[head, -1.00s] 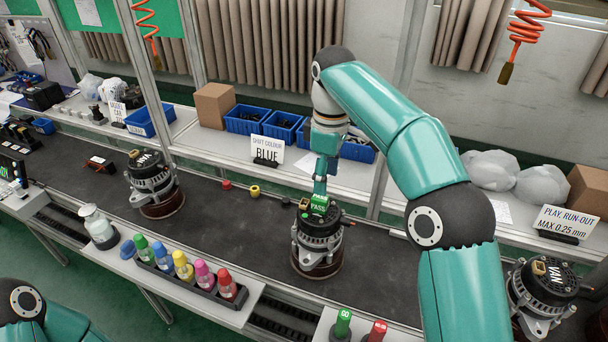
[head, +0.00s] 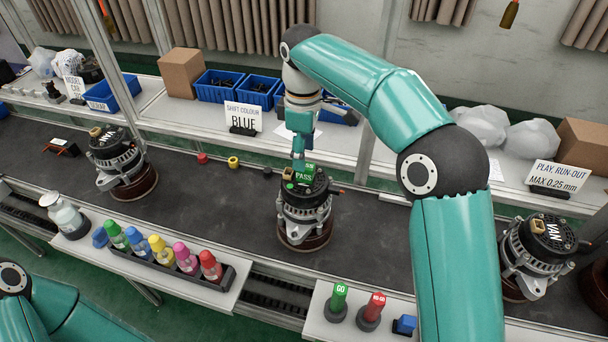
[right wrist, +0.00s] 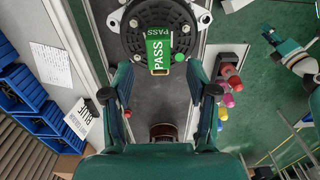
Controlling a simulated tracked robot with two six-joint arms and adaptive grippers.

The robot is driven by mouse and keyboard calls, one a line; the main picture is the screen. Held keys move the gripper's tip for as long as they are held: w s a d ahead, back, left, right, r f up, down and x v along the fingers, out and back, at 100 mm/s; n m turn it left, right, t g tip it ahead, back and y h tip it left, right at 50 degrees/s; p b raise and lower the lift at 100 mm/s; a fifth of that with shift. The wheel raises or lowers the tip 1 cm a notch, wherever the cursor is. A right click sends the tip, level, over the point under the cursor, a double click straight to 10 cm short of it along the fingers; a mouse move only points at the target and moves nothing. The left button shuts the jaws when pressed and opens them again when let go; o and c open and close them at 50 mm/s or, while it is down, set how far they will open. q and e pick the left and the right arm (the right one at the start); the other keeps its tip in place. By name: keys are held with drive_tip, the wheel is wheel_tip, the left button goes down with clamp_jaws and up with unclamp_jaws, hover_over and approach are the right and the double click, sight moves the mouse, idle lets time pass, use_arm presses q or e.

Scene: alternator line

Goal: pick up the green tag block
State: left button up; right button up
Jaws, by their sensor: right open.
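The green tag block (head: 304,175), marked PASS, sits on top of the middle alternator (head: 305,212) on the dark belt. In the right wrist view the green tag block (right wrist: 158,50) lies on the alternator's round black top (right wrist: 130,38), with a small brass-coloured piece at its near end. My right gripper (head: 300,160) is above the block and partly hides it in the head view. In the wrist view my right gripper (right wrist: 162,84) is open and empty, its fingers to either side of the block's line.
Other alternators stand at left (head: 122,160) and right (head: 533,255). A rack of coloured bottles (head: 170,268) and green (head: 339,298) and red (head: 373,311) gauges stand in front. Blue bins (head: 218,88) and a BLUE sign (head: 243,118) are behind. A red cap (head: 202,158) and yellow cap (head: 233,162) lie on the belt.

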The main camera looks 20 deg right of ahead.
sight(308, 177)
drive_tip(key=shift+d+f, duration=0.2)
drive_tip(key=shift+f, duration=2.55)
clamp_jaws()
